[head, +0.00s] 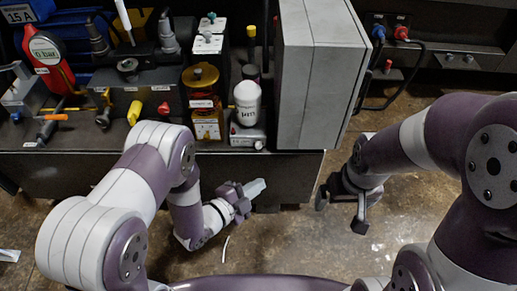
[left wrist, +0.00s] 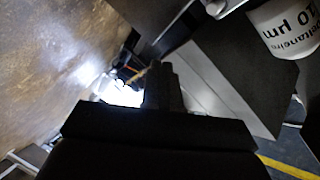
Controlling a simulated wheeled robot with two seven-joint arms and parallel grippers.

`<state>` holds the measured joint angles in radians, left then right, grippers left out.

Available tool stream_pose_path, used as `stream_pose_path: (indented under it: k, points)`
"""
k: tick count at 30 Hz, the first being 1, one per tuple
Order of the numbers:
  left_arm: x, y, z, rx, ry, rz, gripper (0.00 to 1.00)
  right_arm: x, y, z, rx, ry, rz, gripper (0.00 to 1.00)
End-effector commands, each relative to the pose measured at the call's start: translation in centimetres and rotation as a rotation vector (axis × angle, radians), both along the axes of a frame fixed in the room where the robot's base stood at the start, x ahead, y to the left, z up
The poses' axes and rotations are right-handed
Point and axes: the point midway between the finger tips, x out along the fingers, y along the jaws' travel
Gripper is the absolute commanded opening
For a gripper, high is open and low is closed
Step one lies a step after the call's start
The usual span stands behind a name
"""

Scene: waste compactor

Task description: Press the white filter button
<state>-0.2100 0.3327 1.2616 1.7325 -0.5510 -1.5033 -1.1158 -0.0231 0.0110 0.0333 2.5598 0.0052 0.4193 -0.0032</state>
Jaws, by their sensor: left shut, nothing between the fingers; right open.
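A white filter canister (head: 247,100) with dark print stands on a small light base (head: 247,136) at the bench's front edge, left of the big grey box. Small knobs show on the base; I cannot tell which is the button. The canister also shows at the top right of the left wrist view (left wrist: 285,28), with "10 µm" on it. My left gripper (head: 258,187) is shut and empty, in front of and below the bench edge, apart from the filter. Its fingers show in the left wrist view (left wrist: 165,88). My right gripper (head: 341,205) is open and empty, low over the floor.
A large grey box (head: 318,75) stands right of the filter. An amber filter bowl (head: 201,90) stands to its left. The floor in front is mostly clear.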

Motion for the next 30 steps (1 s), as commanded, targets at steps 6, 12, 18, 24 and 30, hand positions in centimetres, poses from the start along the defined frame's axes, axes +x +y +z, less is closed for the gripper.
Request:
stream_pose_path:
  k: [6,12,18,24,30]
  points:
    - [0.0,0.0,0.0,0.000,0.003,0.002,0.00,0.0,0.0,0.0,0.000,0.000,0.000,1.00]
    - [1.3,0.0,-0.1,0.000,0.002,0.002,0.00,0.0,0.0,-0.5,0.000,0.000,0.000,1.00]
    - [4.3,0.1,-0.2,0.000,0.002,0.003,0.00,0.0,0.0,-1.3,0.000,0.000,0.000,1.00]
    - [7.0,0.0,-0.2,-0.001,0.003,0.002,0.00,0.0,0.0,-2.0,0.000,0.000,0.000,1.00]
    - [8.5,0.1,-0.1,0.000,0.004,0.004,0.00,0.0,0.0,-2.3,0.000,0.000,0.000,1.00]
